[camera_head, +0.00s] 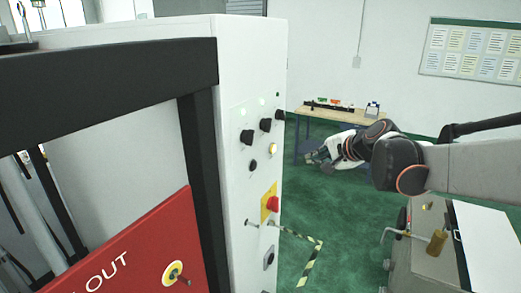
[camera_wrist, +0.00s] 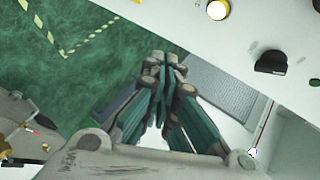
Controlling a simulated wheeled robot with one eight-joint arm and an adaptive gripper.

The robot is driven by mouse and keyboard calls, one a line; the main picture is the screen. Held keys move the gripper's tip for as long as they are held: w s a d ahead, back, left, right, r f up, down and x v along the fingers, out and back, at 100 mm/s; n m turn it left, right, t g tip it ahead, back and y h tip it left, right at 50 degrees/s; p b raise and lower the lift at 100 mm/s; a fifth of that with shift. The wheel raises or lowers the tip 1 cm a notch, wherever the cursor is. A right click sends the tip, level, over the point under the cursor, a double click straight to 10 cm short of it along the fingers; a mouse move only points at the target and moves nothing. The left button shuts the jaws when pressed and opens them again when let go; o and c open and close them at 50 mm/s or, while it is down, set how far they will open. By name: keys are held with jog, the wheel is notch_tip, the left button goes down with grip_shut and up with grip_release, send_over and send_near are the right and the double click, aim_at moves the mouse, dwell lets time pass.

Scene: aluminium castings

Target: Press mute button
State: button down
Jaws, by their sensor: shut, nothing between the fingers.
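The white cabinet's control panel (camera_head: 262,95) carries black knobs (camera_head: 247,137), a black round button (camera_head: 253,165), a yellow-ringed pale button (camera_head: 273,150) and a red mushroom button (camera_head: 272,203) on a yellow plate. No label legible here tells me which is the mute button. My gripper (camera_head: 312,157) is shut and empty, to the right of the panel and apart from it. In the wrist view my gripper (camera_wrist: 164,64) points toward the top, with the yellow-ringed button (camera_wrist: 218,10) and a black knob (camera_wrist: 272,62) to its upper right.
A red lockout board (camera_head: 130,250) and a black frame (camera_head: 200,150) stand at left. A workbench (camera_head: 340,115) is behind my gripper. A grey cabinet with a brass-coloured fitting (camera_head: 437,242) is at lower right. Green floor lies between.

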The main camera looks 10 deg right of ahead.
aim_at(273, 148)
jog(key=shift+a, duration=0.1)
jog(key=w+a, duration=0.5)
jog(key=a, duration=0.2)
dwell(0.4)
jog(key=shift+w+a, duration=0.1)
jog(key=shift+w, duration=0.05)
dwell(1.2)
jog(key=shift+w+a, duration=0.2)
jog(key=shift+a, duration=0.05)
jog(key=shift+w+a+b, duration=0.25)
jog(key=shift+a+b, duration=0.05)
jog(key=shift+b, duration=0.05)
dwell(0.9)
dwell(0.4)
jog(key=shift+s+d, duration=0.5)
jog(key=shift+d, duration=0.15)
